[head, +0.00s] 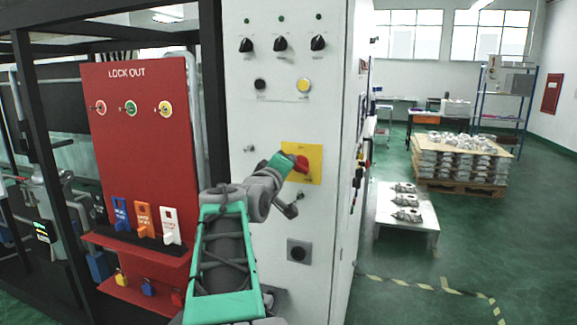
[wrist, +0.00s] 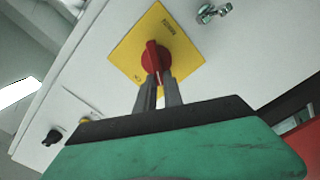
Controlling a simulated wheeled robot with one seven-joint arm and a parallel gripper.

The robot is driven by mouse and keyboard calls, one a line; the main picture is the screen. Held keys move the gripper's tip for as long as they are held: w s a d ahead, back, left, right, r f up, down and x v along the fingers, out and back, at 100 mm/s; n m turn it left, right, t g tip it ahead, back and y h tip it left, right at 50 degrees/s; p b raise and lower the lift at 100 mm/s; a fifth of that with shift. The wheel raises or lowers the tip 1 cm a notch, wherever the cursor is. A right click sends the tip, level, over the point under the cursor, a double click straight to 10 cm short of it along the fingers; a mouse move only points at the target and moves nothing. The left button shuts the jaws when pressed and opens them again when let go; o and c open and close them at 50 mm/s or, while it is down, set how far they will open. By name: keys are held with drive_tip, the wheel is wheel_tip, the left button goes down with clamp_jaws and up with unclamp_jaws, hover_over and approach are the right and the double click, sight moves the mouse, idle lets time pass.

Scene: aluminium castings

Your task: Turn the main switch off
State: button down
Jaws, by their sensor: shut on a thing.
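The main switch is a red rotary handle on a yellow square plate on the white cabinet front. In the head view the red handle (head: 301,163) shows just past my gripper (head: 291,161), on the yellow plate (head: 315,173). In the wrist view the red handle (wrist: 154,57) stands in the middle of the yellow plate (wrist: 128,54). My gripper (wrist: 158,78) is shut on the handle's grip, one finger on each side. The plate's small lettering is too blurred to read.
The white cabinet (head: 265,125) carries black knobs (head: 280,44), a yellow button (head: 304,85) and a lower black socket or button (head: 298,251). A red lockout board (head: 135,150) with tags stands left. A low table with castings (head: 405,214) stands right on open green floor.

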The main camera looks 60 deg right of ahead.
idle(0.4)
drive_tip(key=c, duration=1.5)
unclamp_jaws()
drive_tip(key=shift+o, duration=0.2)
drive_tip(key=shift+a, duration=0.1)
drive_tip(key=s+a+b, duration=0.1)
drive_tip(key=a+b, duration=0.1)
drive_tip(key=a, duration=0.5)
drive_tip(key=shift+a, duration=0.3)
drive_tip(key=shift+s, duration=0.1)
